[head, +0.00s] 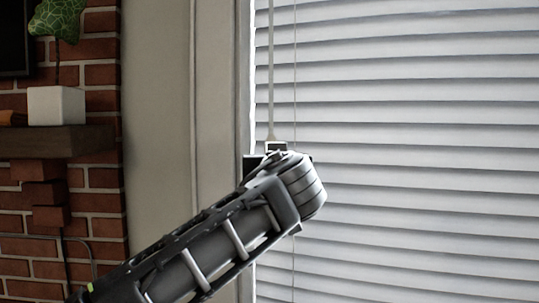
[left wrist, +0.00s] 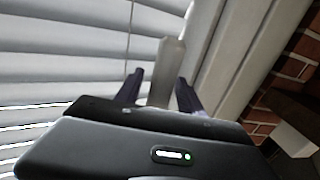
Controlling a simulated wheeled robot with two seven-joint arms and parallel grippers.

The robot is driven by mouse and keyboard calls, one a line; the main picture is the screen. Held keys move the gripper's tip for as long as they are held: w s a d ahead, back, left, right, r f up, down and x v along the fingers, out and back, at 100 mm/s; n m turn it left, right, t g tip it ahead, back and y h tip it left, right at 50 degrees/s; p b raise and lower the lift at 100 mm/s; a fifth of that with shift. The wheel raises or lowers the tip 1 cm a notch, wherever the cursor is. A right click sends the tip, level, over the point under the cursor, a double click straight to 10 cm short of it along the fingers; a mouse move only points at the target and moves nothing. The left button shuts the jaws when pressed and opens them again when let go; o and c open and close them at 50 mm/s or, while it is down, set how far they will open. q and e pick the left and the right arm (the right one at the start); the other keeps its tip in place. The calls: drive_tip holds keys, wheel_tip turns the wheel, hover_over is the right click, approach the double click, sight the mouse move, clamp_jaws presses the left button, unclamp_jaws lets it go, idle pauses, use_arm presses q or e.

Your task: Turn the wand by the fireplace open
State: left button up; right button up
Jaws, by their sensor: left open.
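The wand (head: 271,70) is a thin pale rod hanging in front of the closed-looking blinds (head: 400,120) at their left edge in the head view. Its lower end flares just above my left gripper (head: 275,148), whose fingers are mostly hidden behind my arm. In the left wrist view the wand's thick end (left wrist: 167,70) stands between the two dark fingertips of my left gripper (left wrist: 160,90). The fingers are apart, with a visible gap on each side of the wand. My right gripper is in neither view.
A thin cord (head: 295,60) hangs just right of the wand. The window frame (head: 215,130) is close on the left. Beyond it are the brick fireplace (head: 100,190) and a mantel (head: 60,141) with a white potted plant (head: 57,105).

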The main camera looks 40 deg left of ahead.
use_arm(q)
drive_tip(key=shift+x, duration=0.8)
clamp_jaws()
